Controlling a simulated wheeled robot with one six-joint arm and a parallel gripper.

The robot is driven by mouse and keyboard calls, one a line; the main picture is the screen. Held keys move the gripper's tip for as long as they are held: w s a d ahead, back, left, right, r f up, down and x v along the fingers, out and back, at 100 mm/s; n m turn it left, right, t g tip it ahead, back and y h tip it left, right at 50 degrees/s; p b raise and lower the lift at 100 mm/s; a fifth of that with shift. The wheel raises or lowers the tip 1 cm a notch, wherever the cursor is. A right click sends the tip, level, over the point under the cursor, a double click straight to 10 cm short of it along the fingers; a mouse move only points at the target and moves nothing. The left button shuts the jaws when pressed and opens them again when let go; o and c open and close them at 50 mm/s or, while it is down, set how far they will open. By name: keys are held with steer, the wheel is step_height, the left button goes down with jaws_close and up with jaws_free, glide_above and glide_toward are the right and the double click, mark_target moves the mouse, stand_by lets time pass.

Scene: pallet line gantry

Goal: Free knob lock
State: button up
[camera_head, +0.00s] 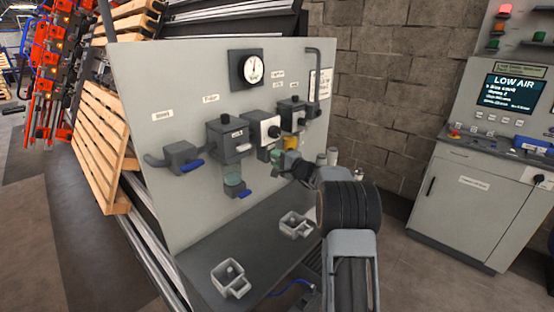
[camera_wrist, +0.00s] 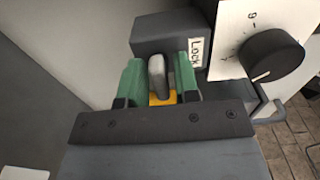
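In the wrist view, a black round knob (camera_wrist: 271,56) sits on a white dial plate at the upper right. A label reading LOCK (camera_wrist: 195,52) is to its left, on a dark grey housing (camera_wrist: 168,32). Below the label, a grey lock tab (camera_wrist: 159,72) with yellow (camera_wrist: 162,98) at its base stands between the green fingers of my gripper (camera_wrist: 162,80). The fingers are apart, one on each side of the tab, and contact cannot be told. In the head view, my gripper (camera_head: 286,163) is at the panel, below the knob (camera_head: 274,132).
The grey panel (camera_head: 180,80) also carries a pressure gauge (camera_head: 253,68), a valve with a blue handle (camera_head: 190,166) and a filter bowl (camera_head: 234,181). Two grey holders (camera_head: 230,279) sit on the shelf below. A console reading LOW AIR (camera_head: 513,91) stands at right.

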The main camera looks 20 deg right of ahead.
jaws_close()
steer(key=m+b, duration=0.2)
steer(key=m, duration=0.1)
steer(key=shift+f, duration=0.15)
steer(key=m+b, duration=0.1)
steer(key=m, duration=0.3)
steer(key=shift+m, duration=0.3)
steer(key=m, duration=0.5)
steer(key=shift+r, duration=0.25)
steer(key=m+p, duration=0.2)
steer(key=m, duration=0.3)
steer(key=shift+m, duration=0.3)
steer(key=shift+o, duration=1.3)
jaws_free()
steer(key=shift+f, duration=0.1)
